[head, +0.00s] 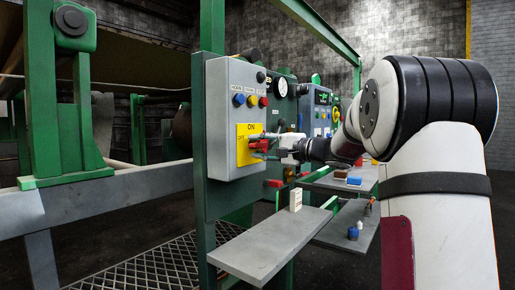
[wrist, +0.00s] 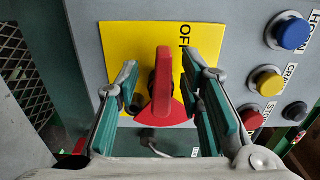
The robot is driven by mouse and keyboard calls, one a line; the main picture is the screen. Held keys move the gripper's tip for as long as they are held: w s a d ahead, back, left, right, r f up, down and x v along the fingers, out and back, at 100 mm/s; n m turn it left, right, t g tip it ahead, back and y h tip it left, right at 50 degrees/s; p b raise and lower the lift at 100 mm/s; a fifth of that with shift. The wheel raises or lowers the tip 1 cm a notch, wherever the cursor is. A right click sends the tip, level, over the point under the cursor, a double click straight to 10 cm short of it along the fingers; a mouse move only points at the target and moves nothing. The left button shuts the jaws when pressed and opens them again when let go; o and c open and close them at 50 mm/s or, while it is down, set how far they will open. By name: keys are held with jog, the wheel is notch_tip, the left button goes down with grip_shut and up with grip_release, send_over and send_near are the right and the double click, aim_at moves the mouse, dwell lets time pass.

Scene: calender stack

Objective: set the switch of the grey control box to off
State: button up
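The grey control box (head: 220,110) stands on a green post left of centre in the head view. Its yellow plate (head: 246,157) has ON at the top and OFF at the left. The red switch handle (wrist: 162,88) lies sideways on the box, with its narrow end towards the OFF side in the wrist view. My gripper (head: 268,146) reaches it from the right. In the wrist view, my gripper's (wrist: 162,84) green-padded fingers are open on either side of the handle, with visible gaps. The ON label is hidden in the wrist view.
Blue, yellow and red buttons (head: 252,101) sit above the plate; a black one shows in the wrist view (wrist: 295,111). A second box (head: 318,110) stands behind. Grey shelves (head: 265,245) with small items lie below my arm.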

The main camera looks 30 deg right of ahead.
jog(key=v, duration=1.1)
jog(key=shift+s, duration=0.1)
